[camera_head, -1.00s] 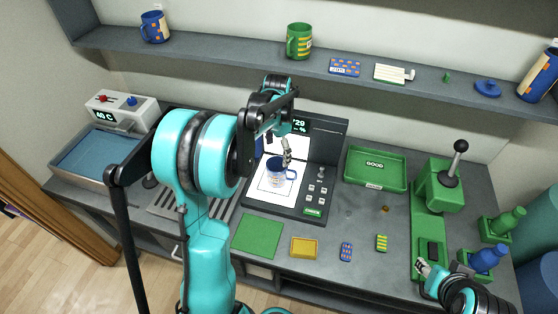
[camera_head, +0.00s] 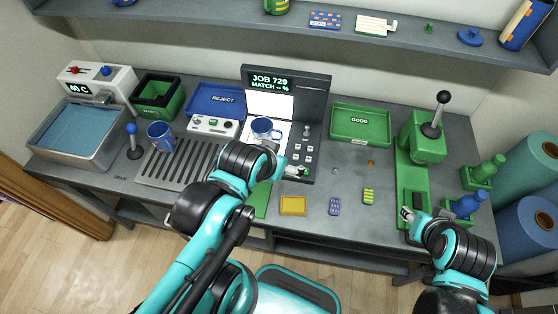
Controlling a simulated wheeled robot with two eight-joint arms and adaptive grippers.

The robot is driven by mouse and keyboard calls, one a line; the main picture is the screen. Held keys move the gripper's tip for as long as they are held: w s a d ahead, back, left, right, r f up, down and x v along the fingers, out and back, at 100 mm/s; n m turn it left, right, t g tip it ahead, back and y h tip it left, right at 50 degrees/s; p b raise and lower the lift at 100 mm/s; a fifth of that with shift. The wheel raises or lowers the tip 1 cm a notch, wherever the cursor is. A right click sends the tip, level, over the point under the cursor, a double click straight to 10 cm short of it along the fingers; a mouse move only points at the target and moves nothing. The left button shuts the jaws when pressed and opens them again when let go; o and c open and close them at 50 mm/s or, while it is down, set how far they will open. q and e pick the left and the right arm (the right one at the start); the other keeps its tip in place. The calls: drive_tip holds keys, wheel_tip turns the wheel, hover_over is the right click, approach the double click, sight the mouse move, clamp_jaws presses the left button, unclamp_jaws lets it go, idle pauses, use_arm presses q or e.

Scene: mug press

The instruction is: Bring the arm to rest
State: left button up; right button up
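My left arm reaches in from the bottom centre, its dark wrist over the front of the inspection station (camera_head: 318,110). The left gripper (camera_head: 298,171) is small at the station's lower right, by its front buttons; its finger state is unclear. A white and blue mug (camera_head: 263,127) stands on the station's lit plate, behind my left wrist and apart from it. My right gripper (camera_head: 407,215) is low at the right, beside the front of the green press base (camera_head: 403,178). Its fingers are too small to read. The station screen reads "JOB 729 MATCH -- %".
A blue mug (camera_head: 160,137) stands by the drain grate (camera_head: 180,168). A blue REJECT tray (camera_head: 216,103), green GOOD tray (camera_head: 362,124), green press (camera_head: 424,138) and water basin (camera_head: 78,134) stand around.

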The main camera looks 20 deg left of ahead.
idle(0.3)
wheel_tip(320, 180, down, 8)
drive_tip(key=b, duration=0.8)
idle(0.4)
